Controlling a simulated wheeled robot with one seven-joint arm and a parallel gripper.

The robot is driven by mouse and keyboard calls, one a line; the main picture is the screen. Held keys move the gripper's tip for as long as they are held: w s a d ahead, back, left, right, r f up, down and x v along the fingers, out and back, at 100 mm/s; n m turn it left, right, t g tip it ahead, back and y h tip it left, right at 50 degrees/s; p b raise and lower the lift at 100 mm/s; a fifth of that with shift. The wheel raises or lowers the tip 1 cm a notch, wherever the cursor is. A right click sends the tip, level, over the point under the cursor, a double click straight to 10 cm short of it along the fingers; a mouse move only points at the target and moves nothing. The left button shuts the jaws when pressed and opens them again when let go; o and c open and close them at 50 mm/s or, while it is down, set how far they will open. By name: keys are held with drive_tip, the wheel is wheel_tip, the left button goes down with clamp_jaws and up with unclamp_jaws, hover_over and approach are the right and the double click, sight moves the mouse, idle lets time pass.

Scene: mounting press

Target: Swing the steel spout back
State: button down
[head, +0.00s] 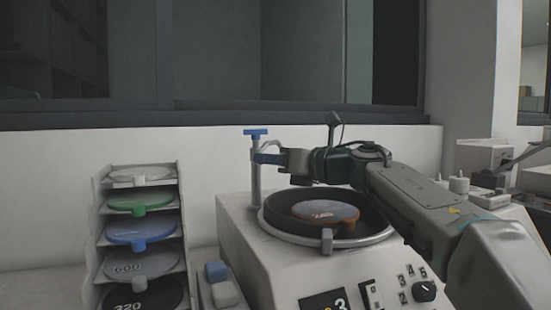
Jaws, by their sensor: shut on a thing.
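The steel spout (268,145) is a thin curved pipe on an upright post (255,185) with a blue T-shaped top, at the back left of the machine. My gripper (269,158) reaches in from the right, beside the post and above the bowl's back rim. It is shut on the spout. The jaws and my wrist hide most of the spout and its outlet end.
The machine's round bowl (377,236) holds a brown disc (325,212) under my arm. A rack (182,205) of several coloured discs stands at left. Blue and white blocks (217,271) sit between rack and machine. A wall and window ledge lie behind.

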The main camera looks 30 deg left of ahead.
drive_tip(key=c, duration=1.3)
unclamp_jaws()
drive_tip(key=shift+o, duration=0.2)
drive_tip(key=shift+w, duration=0.1)
drive_tip(key=d, duration=1.3)
drive_tip(key=shift+s+d+b, duration=0.35)
drive_tip(key=shift+d, duration=0.05)
